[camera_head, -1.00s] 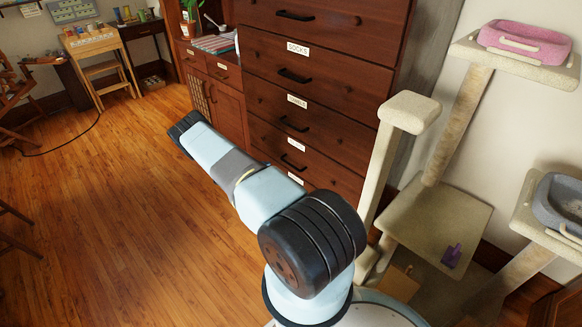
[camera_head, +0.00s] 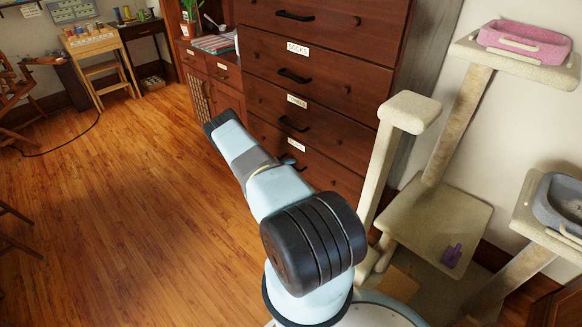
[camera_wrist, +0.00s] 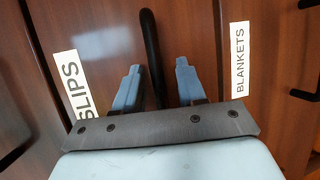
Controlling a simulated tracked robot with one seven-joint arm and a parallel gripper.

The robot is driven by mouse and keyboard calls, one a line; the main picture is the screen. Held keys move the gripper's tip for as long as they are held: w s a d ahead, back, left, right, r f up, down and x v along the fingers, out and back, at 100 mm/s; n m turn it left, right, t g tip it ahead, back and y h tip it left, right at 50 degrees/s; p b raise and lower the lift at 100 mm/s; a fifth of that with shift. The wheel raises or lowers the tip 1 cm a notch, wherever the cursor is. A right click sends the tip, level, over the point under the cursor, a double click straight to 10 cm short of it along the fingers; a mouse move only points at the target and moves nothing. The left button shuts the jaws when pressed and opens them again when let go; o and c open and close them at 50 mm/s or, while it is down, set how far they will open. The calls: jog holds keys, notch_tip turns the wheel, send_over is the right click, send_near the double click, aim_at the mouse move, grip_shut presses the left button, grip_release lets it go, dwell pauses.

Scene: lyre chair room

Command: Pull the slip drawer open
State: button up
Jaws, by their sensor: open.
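The slips drawer (camera_wrist: 95,40) has a white SLIPS label (camera_wrist: 70,82), turned sideways in the wrist view, and a black bar handle (camera_wrist: 150,40). In that view my gripper (camera_wrist: 157,78) is open, one finger on each side of the handle; I cannot tell if either finger touches it. The drawer front looks flush with the chest.
The BLANKETS label (camera_wrist: 240,60) lies across a seam, to the right in the wrist view. A beige cat tree (camera_head: 400,115) stands close to the chest's right side. A low cabinet (camera_head: 225,110) stands to its left.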

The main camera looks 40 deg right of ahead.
jog(key=shift+s+d, duration=0.1)
jog(key=shift+d, duration=0.15)
jog(key=shift+c, duration=0.2)
grip_shut()
jog(key=shift+f, duration=0.1)
